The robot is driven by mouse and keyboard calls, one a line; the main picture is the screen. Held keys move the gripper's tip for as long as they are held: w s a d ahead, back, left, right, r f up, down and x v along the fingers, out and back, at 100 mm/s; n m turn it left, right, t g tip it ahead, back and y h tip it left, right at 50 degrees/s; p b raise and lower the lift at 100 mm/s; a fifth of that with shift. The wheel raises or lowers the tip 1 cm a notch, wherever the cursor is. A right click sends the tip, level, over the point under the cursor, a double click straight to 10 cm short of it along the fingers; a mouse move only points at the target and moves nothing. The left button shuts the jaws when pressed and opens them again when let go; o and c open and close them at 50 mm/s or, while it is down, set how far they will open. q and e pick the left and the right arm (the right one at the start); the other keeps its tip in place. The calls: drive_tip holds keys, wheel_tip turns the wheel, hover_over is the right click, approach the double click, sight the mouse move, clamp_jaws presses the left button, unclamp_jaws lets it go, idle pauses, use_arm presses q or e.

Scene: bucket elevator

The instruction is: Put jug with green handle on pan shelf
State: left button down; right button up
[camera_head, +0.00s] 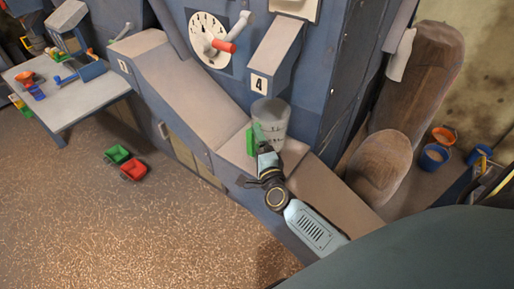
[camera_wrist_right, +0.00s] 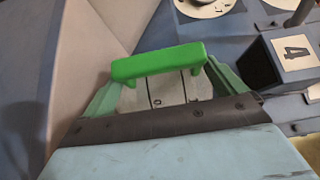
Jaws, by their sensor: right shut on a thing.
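The jug (camera_head: 272,120) is a grey, see-through measuring jug with a green handle (camera_head: 251,139). It appears upright at the beige ledge below the number 4 chute; I cannot tell whether its base touches the ledge. My right gripper (camera_head: 261,149) is shut on the green handle, on the jug's near left side. In the right wrist view, the handle (camera_wrist_right: 158,62) lies across between the fingers, with the marked jug wall (camera_wrist_right: 172,90) partly hidden behind it. I cannot tell for sure which surface is the pan shelf. My left gripper is not in view.
The number 4 chute (camera_head: 276,50) overhangs just behind the jug. A long beige sloping surface (camera_head: 180,80) lies left, a brown rounded post (camera_head: 380,165) right. Orange and blue buckets (camera_head: 434,156) stand at far right. A toy cart (camera_head: 125,161) sits on open floor.

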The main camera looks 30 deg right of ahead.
drive_tip(key=shift+f, duration=0.15)
drive_tip(key=o, duration=0.8)
drive_tip(key=shift+s+r, duration=0.1)
drive_tip(key=shift+r, duration=0.15)
drive_tip(key=v, duration=1.2)
